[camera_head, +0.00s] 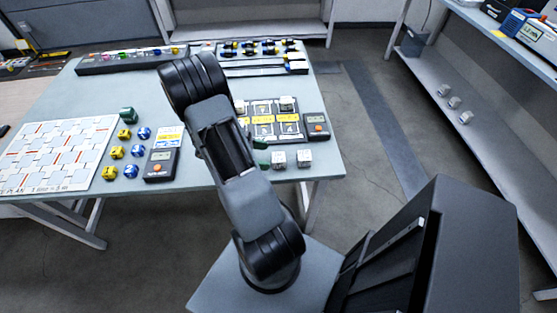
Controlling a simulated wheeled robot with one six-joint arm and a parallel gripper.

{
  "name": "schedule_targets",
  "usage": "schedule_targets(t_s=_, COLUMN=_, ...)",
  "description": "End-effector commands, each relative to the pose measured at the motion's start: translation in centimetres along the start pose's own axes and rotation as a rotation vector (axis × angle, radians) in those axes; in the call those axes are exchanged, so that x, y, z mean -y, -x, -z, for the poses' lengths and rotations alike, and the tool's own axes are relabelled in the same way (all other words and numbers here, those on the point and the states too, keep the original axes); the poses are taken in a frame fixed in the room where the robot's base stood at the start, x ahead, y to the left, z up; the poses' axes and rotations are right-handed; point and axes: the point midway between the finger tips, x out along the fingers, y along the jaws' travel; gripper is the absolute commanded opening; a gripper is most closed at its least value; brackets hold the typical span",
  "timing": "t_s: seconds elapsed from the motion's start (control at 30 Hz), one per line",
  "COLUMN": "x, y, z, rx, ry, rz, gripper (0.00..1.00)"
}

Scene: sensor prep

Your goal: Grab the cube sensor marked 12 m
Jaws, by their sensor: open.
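Small pale cubes stand on the table: one (278,159) and another (304,158) near the right front edge, and one on a dark panel (287,103). Another pale cube (240,106) is partly covered by my arm. Three more pale cubes (454,102) lie on the lower shelf at the right. Their markings are too small to read, so I cannot tell which is marked 12 m. My arm reaches up over the table's front edge. My gripper is not visible; the arm's own links hide the area behind them.
The table (220,180) also bears a checkered board (55,155), yellow cubes (116,152), blue pieces (138,151), a handheld meter (161,164) and another meter (316,126). Racks line its back. A shelf unit (480,110) stands right, with open floor (350,130) between.

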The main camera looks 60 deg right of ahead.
Motion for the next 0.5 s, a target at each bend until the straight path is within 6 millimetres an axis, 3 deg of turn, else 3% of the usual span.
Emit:
schedule_targets(t_s=0.27, x=0.1, y=-1.7, z=0.0, rx=-0.001, ry=0.001, rz=0.003, gripper=0.79)
schedule_targets(t_s=0.5, x=0.2, y=-4.9, z=0.0, rx=0.001, ry=0.002, rz=0.004, gripper=0.79)
